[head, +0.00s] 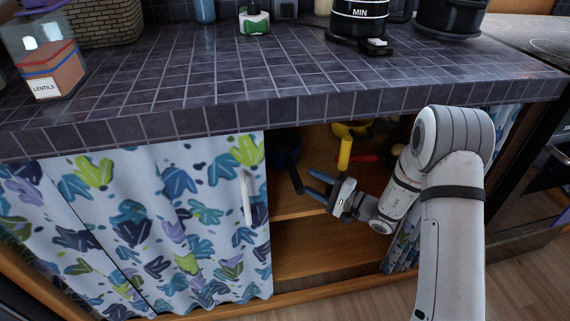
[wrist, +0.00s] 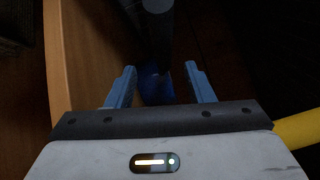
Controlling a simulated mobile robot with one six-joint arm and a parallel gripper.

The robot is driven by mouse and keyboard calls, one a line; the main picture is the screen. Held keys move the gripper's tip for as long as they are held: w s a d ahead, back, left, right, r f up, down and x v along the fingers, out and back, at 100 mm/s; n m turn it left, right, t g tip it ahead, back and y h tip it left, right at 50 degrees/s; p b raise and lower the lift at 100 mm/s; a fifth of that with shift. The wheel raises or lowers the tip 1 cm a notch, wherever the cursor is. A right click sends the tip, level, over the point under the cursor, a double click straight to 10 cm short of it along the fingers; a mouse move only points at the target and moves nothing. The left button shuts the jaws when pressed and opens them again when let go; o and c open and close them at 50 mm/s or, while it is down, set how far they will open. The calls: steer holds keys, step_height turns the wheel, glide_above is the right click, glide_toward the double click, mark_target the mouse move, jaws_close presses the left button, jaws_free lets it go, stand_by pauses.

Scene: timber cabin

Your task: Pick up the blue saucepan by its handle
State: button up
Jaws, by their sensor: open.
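The blue saucepan (head: 285,151) stands dim on the upper shelf inside the cabinet, at the left of the opening. Its dark handle (head: 296,180) sticks out toward the front and slants down. My gripper (head: 308,182) is open and empty just right of the handle, with its blue fingers pointing left at it. In the wrist view the dark handle (wrist: 157,32) shows between and beyond the open fingers (wrist: 160,68), apart from both. A dark blue patch (wrist: 155,85) shows between the fingers. Most of the pan body is in shadow.
A yellow pan (head: 344,153) with its handle forward and a red-handled item (head: 367,157) sit to the right on the shelf. The patterned curtain (head: 150,225) covers the left side. The tiled counter (head: 220,85) overhangs the opening. The lower shelf space looks empty.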

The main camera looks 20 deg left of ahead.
mark_target(294, 172)
steer(key=b+x, duration=0.2)
steer(key=x, duration=0.5)
steer(key=shift+s+a+r, duration=0.1)
steer(key=shift+a+r, duration=0.1)
jaws_close()
steer(key=shift+r, duration=0.1)
